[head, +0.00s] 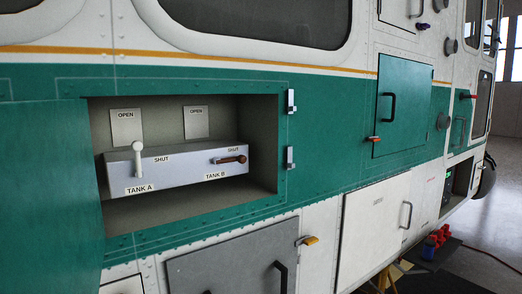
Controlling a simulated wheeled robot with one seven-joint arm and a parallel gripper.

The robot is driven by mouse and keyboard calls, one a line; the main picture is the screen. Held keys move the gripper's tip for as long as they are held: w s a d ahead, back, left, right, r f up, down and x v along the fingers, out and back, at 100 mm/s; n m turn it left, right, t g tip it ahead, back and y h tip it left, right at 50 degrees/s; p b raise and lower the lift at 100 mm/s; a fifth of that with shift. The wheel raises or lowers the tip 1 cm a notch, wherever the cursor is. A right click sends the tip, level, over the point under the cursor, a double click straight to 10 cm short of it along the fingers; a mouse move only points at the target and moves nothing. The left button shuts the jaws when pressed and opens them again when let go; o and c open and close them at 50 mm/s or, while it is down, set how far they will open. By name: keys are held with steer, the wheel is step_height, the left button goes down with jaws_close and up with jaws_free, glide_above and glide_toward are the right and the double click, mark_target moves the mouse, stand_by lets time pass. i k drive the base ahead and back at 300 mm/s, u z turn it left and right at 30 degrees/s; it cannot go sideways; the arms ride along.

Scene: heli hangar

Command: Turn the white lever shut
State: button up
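The white lever (137,160) is on the front of a grey box (185,176) inside an open recess in the helicopter's green side, in the head view. It stands upright, its rounded knob at the top, just below an OPEN plate (125,127). A SHUT label (161,159) is to its right, and TANK A is written below it. A brown lever (235,159) to the right, above TANK B, lies level and points right, under its own SHUT label. My gripper is not in view.
A green door panel (50,190) stands at the recess's left edge. Latch fittings (291,102) sit on the right edge. A grey hatch (235,265) with a black handle is below. A closed green door (403,108) is farther right. The recess in front of the levers is clear.

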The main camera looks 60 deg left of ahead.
mark_target(137, 146)
steer(key=i, duration=0.2)
steer(key=u, duration=3.05)
steer(key=i, duration=0.45)
